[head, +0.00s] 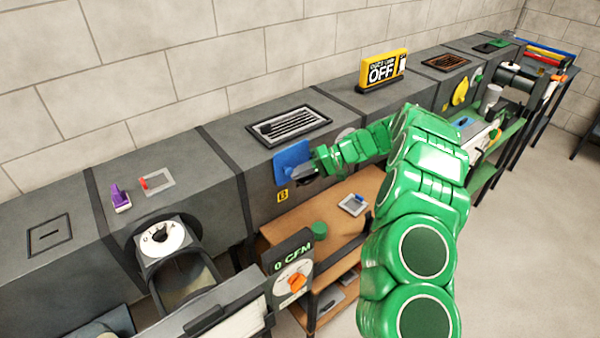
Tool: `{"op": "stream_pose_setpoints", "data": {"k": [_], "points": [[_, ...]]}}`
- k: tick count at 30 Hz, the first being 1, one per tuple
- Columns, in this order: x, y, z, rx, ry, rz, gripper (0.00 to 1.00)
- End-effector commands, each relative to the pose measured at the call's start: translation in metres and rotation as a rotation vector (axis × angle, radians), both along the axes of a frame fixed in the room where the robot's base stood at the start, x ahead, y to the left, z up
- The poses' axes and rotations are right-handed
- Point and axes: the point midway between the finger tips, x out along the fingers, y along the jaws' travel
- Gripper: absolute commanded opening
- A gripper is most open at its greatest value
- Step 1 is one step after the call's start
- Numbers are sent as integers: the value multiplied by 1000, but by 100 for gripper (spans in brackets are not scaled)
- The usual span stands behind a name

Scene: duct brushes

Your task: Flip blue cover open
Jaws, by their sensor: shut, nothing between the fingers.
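The blue cover (290,162) is a flat square plate on the front face of the grey duct, above a yellow label marked B. It looks tilted out from the duct face, but I cannot tell how far. My gripper (312,167) is dark, at the end of my green arm, and sits at the right edge of the blue cover. Its fingers are shut with nothing between them. I cannot tell whether they touch the cover. The arm hides part of the duct face to the right of the cover.
A "0 CFM" meter (293,270) stands in front. A yellow "OFF" sign (382,70) and a vent grille (290,125) are on the duct top.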

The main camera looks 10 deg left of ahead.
Motion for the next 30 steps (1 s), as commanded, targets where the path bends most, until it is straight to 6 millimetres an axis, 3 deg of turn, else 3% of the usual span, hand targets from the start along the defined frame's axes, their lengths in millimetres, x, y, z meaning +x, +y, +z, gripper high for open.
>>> {"op": "stream_pose_setpoints", "data": {"k": [17, 28, 30], "points": [[1, -2, -4, 0, 0, 0, 0], [8, -21, -36, -1, 3, -2, 0], [13, -33, -39, -1, 0, -5, 0]]}}
